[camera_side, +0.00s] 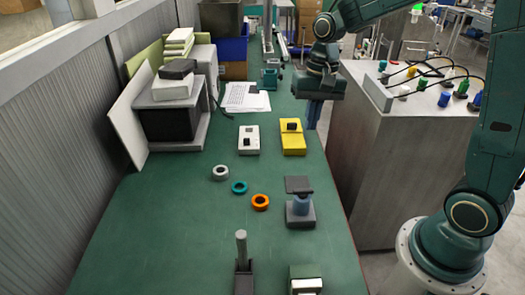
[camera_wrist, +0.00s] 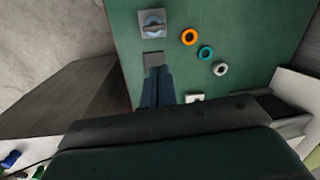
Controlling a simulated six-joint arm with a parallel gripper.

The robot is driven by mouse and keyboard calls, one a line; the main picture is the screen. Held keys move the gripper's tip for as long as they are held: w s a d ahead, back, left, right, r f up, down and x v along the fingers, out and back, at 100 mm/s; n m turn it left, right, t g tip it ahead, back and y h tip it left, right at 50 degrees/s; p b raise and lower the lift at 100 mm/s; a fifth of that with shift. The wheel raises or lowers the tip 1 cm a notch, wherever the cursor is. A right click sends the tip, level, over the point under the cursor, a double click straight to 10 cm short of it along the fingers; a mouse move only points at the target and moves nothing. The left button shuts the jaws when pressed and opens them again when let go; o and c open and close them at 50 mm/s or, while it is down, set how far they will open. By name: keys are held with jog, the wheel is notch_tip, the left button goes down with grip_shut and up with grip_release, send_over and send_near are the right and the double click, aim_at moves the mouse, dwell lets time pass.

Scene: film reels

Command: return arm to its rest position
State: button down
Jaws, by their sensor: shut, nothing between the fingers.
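My gripper (camera_side: 312,120) is high over the right edge of the green bench, pointing down, with its blue fingers shut and empty. In the wrist view the fingers (camera_wrist: 157,75) are together, over the bench. Three ring-shaped reels lie apart on the bench: a grey-white one (camera_side: 220,172), a teal one (camera_side: 239,187) and an orange one (camera_side: 260,202). In the wrist view they form a diagonal row: orange (camera_wrist: 189,37), teal (camera_wrist: 205,54) and white (camera_wrist: 220,69). None touches the gripper.
A yellow box (camera_side: 293,142) and white box (camera_side: 249,140) stand near the gripper. A grey cabinet (camera_side: 370,170) is right of the bench. The bench's front left is clear.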

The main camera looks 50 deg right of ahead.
jog(key=s+a+r+n+t, duration=0.1)
jog(key=s+r+n+t, duration=0.1)
jog(key=s, duration=0.7)
jog(key=s+a+r+n+t+h, duration=0.1)
jog(key=s+r+n+t, duration=0.2)
jog(key=s, duration=0.6)
notch_tip(320, 180, up, 4)
jog(key=shift+a+f+n, duration=0.15)
jog(key=shift+a+n, duration=0.25)
jog(key=shift+n, duration=0.8)
